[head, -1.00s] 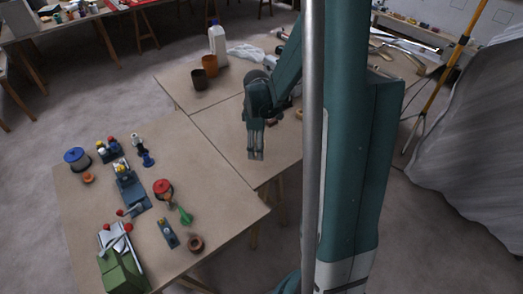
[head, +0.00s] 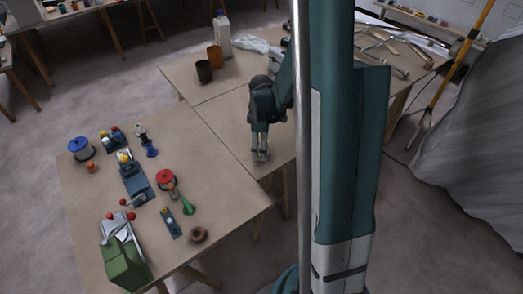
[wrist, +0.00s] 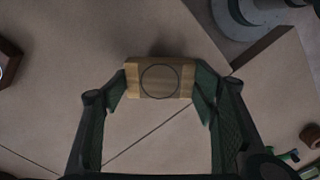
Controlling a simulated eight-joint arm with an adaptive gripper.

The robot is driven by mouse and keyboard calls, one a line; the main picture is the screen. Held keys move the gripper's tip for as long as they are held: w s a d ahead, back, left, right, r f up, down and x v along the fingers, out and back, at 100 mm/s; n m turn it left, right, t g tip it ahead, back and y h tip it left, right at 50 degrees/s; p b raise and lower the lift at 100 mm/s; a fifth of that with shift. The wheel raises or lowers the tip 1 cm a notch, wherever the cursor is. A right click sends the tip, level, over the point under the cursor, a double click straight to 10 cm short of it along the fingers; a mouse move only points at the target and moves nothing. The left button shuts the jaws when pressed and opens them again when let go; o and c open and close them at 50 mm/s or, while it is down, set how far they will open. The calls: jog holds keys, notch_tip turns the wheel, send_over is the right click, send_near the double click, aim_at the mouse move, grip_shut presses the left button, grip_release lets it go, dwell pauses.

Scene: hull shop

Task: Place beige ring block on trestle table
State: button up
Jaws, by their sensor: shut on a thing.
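The beige block (wrist: 160,80), with a dark ring outline on its face, sits between my fingertips in the wrist view. My gripper (wrist: 160,84) is shut on it from both sides. In the head view my gripper (head: 260,157) points down over the area where the two trestle tables meet. The block is too small to make out there. The back trestle table (head: 235,130) and the front trestle table (head: 215,175) show bare tan tops. I cannot tell whether the block touches the tabletop.
The front table carries a blue-lidded pot (head: 81,149), a red-topped item (head: 166,178), a green item (head: 187,206), a brown ring (head: 198,235) and a green machine (head: 125,265). Two cups and a white jug (head: 222,38) stand on the back table. Bare tabletop surrounds my gripper.

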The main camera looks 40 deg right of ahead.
jog(key=shift+f, duration=1.15)
jog(key=shift+f+b, duration=0.2)
jog(key=shift+b, duration=0.15)
jog(key=o, duration=0.9)
jog(key=shift+r+p, duration=0.3)
jog(key=shift+r+p, duration=0.9)
jog(key=shift+r, duration=5.05)
